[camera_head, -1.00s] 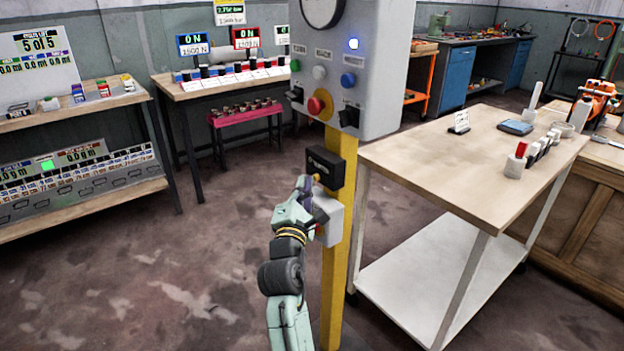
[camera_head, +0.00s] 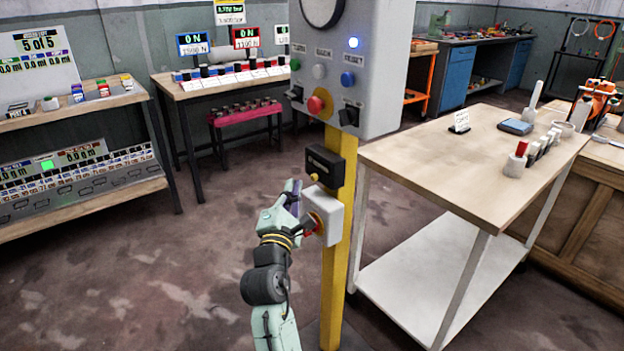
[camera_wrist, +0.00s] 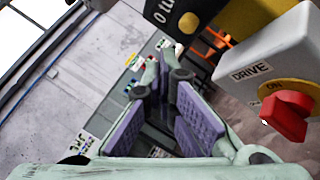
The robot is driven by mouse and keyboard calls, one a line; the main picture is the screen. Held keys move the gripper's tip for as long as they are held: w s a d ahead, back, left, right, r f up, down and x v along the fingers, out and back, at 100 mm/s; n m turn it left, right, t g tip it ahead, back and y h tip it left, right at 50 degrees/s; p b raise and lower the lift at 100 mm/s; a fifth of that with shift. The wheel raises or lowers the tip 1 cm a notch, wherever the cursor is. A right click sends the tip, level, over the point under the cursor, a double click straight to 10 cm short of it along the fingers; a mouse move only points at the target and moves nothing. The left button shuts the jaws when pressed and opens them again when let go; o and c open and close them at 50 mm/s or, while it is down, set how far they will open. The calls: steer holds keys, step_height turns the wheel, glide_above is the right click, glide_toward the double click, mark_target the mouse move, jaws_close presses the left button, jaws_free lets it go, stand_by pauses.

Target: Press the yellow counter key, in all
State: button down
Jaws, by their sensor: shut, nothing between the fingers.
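The yellow counter key (camera_head: 314,178) is a small knob on the lower front of a black counter box (camera_head: 325,166), fixed to a yellow post. In the wrist view a small yellow round (camera_wrist: 188,22) shows on the black box (camera_wrist: 172,12) at the top. My gripper (camera_head: 293,192) is left of the key, apart from it. In the wrist view my gripper (camera_wrist: 160,75) has its purple-padded fingers shut with nothing held. The counter's digits are too small to read in the head view.
Just below the counter, a grey DRIVE box (camera_head: 335,212) with a red handle (camera_wrist: 287,116) sticks out close beside my gripper. The control panel (camera_head: 375,60) hangs above on the yellow post (camera_head: 338,280). A wooden-topped table (camera_head: 440,160) stands right. Floor to the left is clear.

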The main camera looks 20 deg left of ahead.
steer(key=shift+s+a, duration=1.05)
steer(key=shift+s, duration=0.3)
